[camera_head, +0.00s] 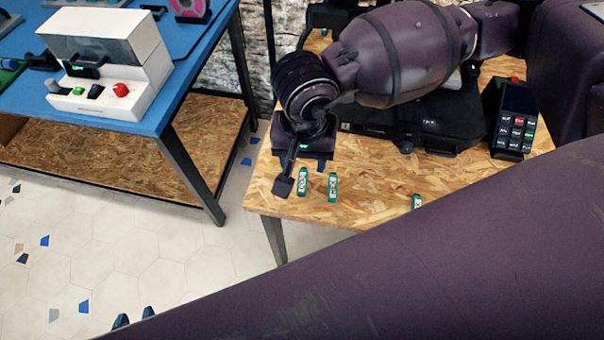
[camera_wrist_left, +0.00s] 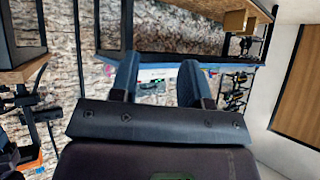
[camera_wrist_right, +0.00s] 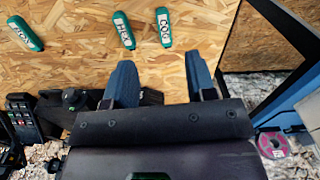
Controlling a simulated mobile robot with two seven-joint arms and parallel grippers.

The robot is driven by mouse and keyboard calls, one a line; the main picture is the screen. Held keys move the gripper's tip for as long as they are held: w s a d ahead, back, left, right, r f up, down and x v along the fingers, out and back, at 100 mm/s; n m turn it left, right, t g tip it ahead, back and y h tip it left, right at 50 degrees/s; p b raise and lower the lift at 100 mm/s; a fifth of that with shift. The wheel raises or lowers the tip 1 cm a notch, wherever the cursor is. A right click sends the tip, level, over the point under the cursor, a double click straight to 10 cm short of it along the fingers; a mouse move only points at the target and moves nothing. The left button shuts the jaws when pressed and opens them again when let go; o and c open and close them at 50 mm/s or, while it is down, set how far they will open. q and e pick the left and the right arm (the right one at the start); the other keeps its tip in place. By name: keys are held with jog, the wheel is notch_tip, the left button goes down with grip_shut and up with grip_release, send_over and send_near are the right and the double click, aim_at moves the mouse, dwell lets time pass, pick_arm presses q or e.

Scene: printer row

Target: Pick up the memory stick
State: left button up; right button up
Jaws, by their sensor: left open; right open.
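Three teal memory sticks with white labels lie flat and apart on the wooden table. In the head view they are a left stick (camera_head: 303,181), a middle stick (camera_head: 333,187) and a right stick (camera_head: 417,202), partly hidden by my arm. The right wrist view shows one labelled "COG" (camera_wrist_right: 164,27), one that seems to read "HEX" (camera_wrist_right: 124,30), and a third (camera_wrist_right: 25,33). My right gripper (camera_head: 303,174) is open and empty beside the left stick; its fingers (camera_wrist_right: 161,82) point towards COG and HEX. My left gripper (camera_head: 134,318) is open and empty (camera_wrist_left: 158,82), away from the table.
A black printer (camera_head: 425,125) and a card terminal (camera_head: 515,118) stand behind the sticks on the wooden table (camera_head: 375,180). A blue table (camera_head: 25,75) with a white machine (camera_head: 105,70) is at the left, across a gap. The table's front is mostly clear.

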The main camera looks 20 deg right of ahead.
send_over(301, 188)
jog(key=f, duration=0.2)
jog(key=f+b, duration=0.1)
jog(key=f, duration=0.2)
jog(key=shift+s+d, duration=0.15)
jog(key=shift+s, duration=0.05)
jog(key=shift+f, duration=0.5)
notch_tip(301, 188, down, 5)
jog(key=shift+w+r+b, duration=0.1)
jog(key=shift+w+b, duration=0.05)
jog(key=shift+b, duration=0.45)
pick_arm(q)
notch_tip(301, 188, down, 2)
jog(key=shift+s+f, duration=0.15)
jog(key=shift+f, duration=0.1)
pick_arm(e)
jog(key=shift+c, duration=0.3)
pick_arm(q)
jog(key=shift+s+a+g, duration=0.1)
jog(key=shift+a+g, duration=0.05)
jog(key=shift+g, duration=0.15)
pick_arm(e)
grip_shut()
